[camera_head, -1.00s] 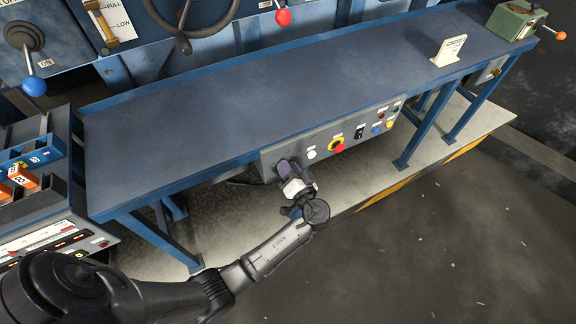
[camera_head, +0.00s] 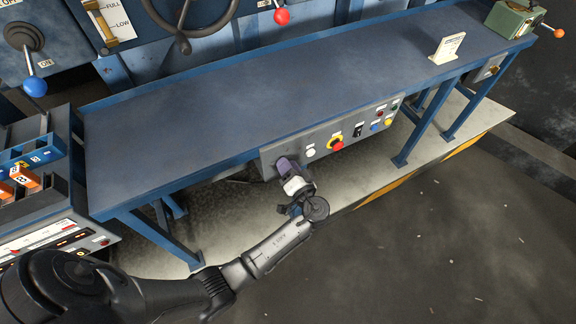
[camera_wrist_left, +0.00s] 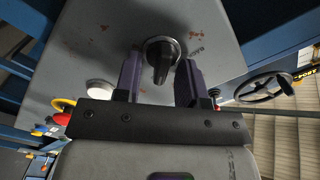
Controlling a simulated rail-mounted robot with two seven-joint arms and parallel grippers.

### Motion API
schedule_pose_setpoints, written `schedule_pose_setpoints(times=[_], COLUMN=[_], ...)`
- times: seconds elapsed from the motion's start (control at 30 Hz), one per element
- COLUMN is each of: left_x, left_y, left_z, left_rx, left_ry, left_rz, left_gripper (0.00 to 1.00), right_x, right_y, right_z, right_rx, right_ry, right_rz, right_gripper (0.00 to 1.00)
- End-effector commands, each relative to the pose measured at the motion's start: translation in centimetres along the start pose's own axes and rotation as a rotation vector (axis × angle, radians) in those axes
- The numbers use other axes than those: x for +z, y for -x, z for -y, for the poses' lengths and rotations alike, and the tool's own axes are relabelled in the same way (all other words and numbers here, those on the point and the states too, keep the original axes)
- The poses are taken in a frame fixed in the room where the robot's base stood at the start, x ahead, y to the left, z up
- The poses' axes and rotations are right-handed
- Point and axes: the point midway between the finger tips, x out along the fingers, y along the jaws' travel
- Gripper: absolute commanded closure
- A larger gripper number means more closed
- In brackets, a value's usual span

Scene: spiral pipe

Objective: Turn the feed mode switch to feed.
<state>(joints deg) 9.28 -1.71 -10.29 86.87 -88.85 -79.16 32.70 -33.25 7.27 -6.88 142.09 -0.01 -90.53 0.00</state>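The feed mode switch (camera_wrist_left: 161,58) shows in the left wrist view as a dark knob with a round base on the grey control panel (camera_wrist_left: 215,40). My left gripper (camera_wrist_left: 160,76) is open. Its two purple-grey fingers stand on either side of the knob, with a gap on each side. In the head view my left gripper (camera_head: 284,165) is at the left end of the panel (camera_head: 324,142) under the table's front edge and hides the switch. My right gripper is in neither view.
The panel also carries a white button (camera_head: 311,153), a red emergency stop with a yellow ring (camera_head: 337,144), a black switch (camera_head: 359,131) and several small buttons to the right. The blue table (camera_head: 250,100) is just above. The floor in front is clear.

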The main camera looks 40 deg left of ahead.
Motion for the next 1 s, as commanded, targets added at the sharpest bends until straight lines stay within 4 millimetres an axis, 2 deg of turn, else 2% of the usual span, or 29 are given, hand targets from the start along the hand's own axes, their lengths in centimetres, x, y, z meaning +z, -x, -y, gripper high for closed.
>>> schedule_pose_setpoints(times=[0.2,0.33,0.73,1.0], left_x=[0.0,0.0,0.0,0.0], left_y=[0.1,1.2,8.3,11.3], left_z=[0.0,-0.1,-0.1,0.0], left_rx=[0.001,0.003,0.003,0.002], left_ry=[0.0,0.0,0.001,0.0], left_rz=[0.0,0.001,0.0,0.001], left_gripper=[0.63,0.63,0.63,0.63], right_x=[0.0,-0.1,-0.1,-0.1], right_y=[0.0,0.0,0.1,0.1], right_z=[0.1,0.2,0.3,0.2], right_rx=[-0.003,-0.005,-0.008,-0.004], right_ry=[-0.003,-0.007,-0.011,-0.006], right_rz=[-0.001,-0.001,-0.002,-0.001], right_gripper=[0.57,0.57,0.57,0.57])
